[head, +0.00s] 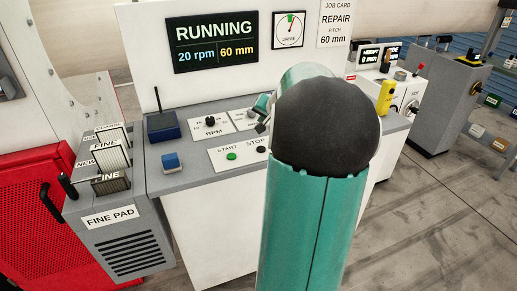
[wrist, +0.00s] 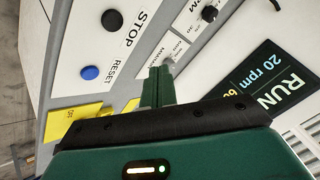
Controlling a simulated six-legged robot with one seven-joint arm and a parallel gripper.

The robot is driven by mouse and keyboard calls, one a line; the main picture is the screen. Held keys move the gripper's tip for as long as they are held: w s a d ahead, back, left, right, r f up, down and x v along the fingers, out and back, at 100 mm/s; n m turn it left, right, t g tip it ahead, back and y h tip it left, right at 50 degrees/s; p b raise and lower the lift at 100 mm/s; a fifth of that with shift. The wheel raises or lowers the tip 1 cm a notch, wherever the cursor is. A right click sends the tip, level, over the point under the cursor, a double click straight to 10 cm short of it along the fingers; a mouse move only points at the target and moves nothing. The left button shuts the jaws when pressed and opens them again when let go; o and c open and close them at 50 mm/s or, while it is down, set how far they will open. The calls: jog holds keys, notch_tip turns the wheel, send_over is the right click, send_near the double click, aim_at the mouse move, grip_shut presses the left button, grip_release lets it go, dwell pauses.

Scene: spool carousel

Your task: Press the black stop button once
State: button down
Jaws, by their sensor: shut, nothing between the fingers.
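The black stop button (head: 262,149) sits beside the green start button (head: 231,156) on a white plate of the console, under the word STOP. In the wrist view the black stop button (wrist: 112,20) is at the upper left, beside its STOP label. My gripper (wrist: 162,70) is shut and empty. Its fingertips are apart from the button in that view, to its lower right, over the panel near a small grey knob. In the head view my teal arm hides most of the gripper. The display (head: 212,41) reads RUNNING, 20 rpm, 60 mm.
A blue RESET button (wrist: 91,73) lies near the stop button. The FINE PAD stand (head: 125,235) is at left. A yellow tag (wrist: 72,124) shows near the gripper.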

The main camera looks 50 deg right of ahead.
aim_at(262, 150)
jog(key=shift+w+f, duration=0.1)
jog(key=shift+f, duration=4.35)
jog(key=shift+f, duration=0.4)
jog(key=shift+f, duration=0.4)
jog(key=shift+r, duration=0.85)
jog(key=shift+r, duration=2.5)
